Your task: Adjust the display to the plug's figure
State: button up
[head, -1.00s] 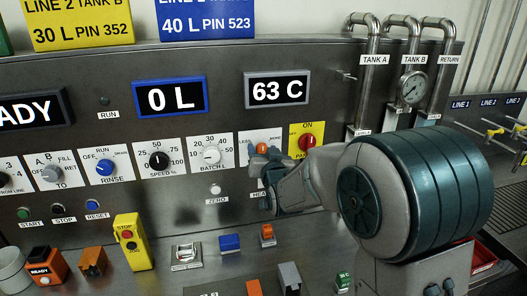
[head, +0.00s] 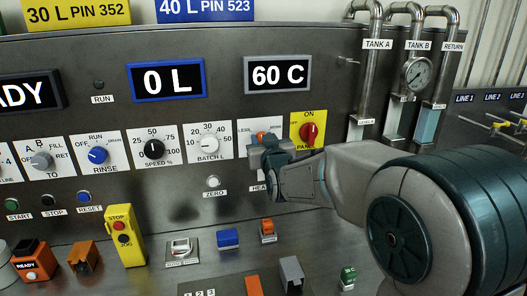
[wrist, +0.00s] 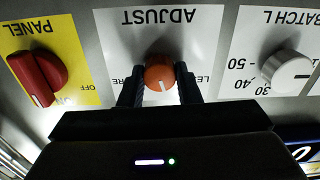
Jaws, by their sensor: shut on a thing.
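The temperature display (head: 277,74) in its grey frame reads 60 C. My gripper (head: 262,140) is at the panel, shut on the orange ADJUST knob (wrist: 159,74). In the wrist view its two dark fingers stand on either side of the knob. The knob's white mark points down toward my gripper in that view, slightly to the right. In the head view my gripper hides most of the ADJUST plate.
The red PANEL knob (wrist: 37,76) and white BATCH L knob (wrist: 287,70) flank the ADJUST knob closely. A blue-framed display (head: 166,80) reads 0 L.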

dwell(0.4)
jog(key=o, duration=1)
jog(key=b+v, duration=0.3)
jog(key=v, duration=1)
jog(key=shift+s+d, duration=0.1)
jog(key=shift+s, duration=0.3)
